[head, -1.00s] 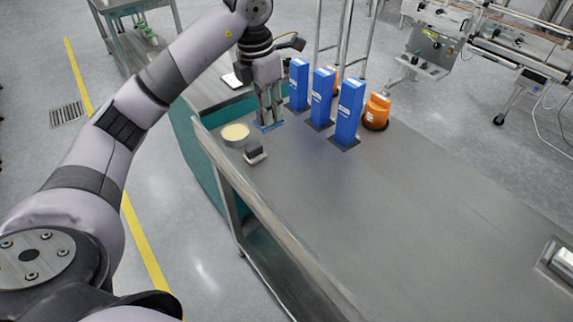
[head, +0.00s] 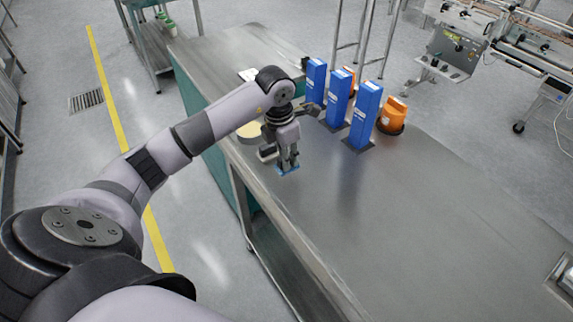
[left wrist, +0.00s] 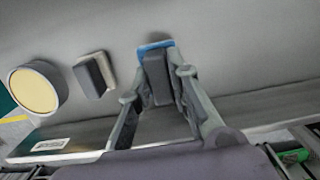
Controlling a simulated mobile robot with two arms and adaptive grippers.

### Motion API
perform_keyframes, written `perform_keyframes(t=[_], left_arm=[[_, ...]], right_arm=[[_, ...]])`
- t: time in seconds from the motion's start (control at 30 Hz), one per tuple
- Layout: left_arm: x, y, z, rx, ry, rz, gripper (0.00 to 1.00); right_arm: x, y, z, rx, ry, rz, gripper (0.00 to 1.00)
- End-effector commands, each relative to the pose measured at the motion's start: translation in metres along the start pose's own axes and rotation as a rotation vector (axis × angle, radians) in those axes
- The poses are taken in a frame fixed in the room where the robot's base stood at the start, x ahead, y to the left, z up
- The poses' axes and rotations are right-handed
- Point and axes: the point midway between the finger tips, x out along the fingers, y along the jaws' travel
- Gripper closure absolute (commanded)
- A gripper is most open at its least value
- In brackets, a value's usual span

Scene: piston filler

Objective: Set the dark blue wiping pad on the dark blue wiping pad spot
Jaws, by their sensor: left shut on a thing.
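My left gripper (head: 288,163) is shut on the dark blue wiping pad (head: 288,171), which shows as a blue strip below the fingertips. In the left wrist view, the pad (left wrist: 155,46) has a blue edge beyond a dark grey block held between the fingers (left wrist: 157,85). The gripper points down over the grey table, right of a second, dark grey block. I cannot tell whether the pad touches the table. I cannot make out the dark blue wiping pad spot. My right gripper is in neither view.
The grey block with a pale base (left wrist: 93,74) and a round cream-topped tub (left wrist: 34,88) stand beside the gripper. Several tall blue boxes (head: 365,115) and orange containers (head: 393,114) stand behind on the table (head: 420,220).

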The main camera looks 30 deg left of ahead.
Motion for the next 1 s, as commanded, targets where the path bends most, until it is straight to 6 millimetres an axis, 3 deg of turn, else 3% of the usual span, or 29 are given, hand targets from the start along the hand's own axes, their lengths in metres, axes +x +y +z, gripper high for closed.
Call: perform_keyframes(t=[0.27,0.63,0.67,1.0], left_arm=[[0.036,-0.001,-0.005,0.000,0.002,-0.002,1.00],[0.043,0.000,-0.006,0.001,0.000,0.000,1.00],[0.043,0.000,-0.006,0.001,0.000,0.000,0.82],[0.042,0.000,-0.006,0.001,0.001,0.000,0.62]], right_arm=[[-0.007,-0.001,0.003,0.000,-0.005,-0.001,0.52],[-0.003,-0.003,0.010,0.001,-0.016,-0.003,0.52],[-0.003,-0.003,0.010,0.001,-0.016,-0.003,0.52],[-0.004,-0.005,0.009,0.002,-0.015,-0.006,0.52]])
